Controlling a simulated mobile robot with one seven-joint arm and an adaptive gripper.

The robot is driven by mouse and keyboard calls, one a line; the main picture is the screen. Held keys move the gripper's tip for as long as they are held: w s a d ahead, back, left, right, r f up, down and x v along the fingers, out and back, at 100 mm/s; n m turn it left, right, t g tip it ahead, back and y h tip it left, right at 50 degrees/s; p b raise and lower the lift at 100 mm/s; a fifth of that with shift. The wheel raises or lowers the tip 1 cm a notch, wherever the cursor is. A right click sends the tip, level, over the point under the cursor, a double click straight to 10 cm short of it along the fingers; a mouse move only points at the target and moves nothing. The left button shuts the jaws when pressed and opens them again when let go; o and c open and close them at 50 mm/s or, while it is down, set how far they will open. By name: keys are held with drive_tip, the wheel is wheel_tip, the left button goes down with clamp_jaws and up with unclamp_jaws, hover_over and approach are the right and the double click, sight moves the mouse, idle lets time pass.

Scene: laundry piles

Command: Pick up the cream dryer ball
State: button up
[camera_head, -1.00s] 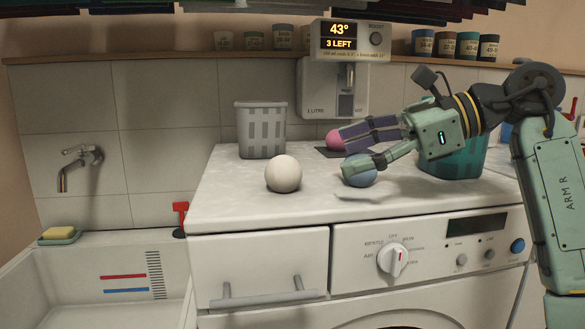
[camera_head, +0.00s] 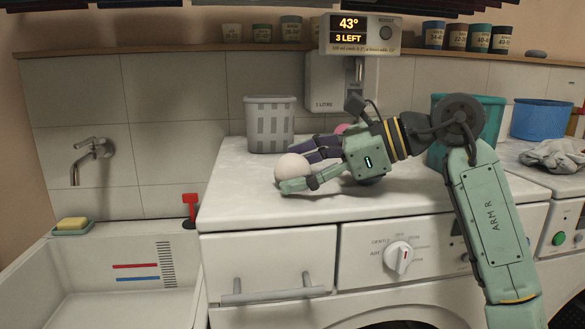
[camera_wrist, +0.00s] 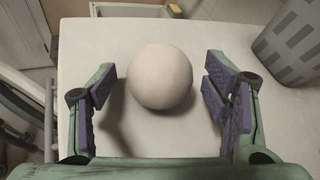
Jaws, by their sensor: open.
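The cream dryer ball (camera_head: 292,167) sits on the white worktop near its left part. It also shows in the wrist view (camera_wrist: 160,77), between the two purple-padded fingers. My gripper (camera_head: 298,169) is open around the ball, with one finger on either side. The near finger covers the lower part of the ball in the head view.
A grey slotted basket (camera_head: 269,125) stands behind the ball, and at the right in the wrist view (camera_wrist: 290,45). A pink ball (camera_head: 342,128) and a blue ball lie behind and under my gripper. A teal basket (camera_head: 494,118) is further right. A sink (camera_head: 90,270) is left.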

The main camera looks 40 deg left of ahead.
drive_tip(key=shift+c, duration=0.4)
drive_tip(key=c, duration=1.1)
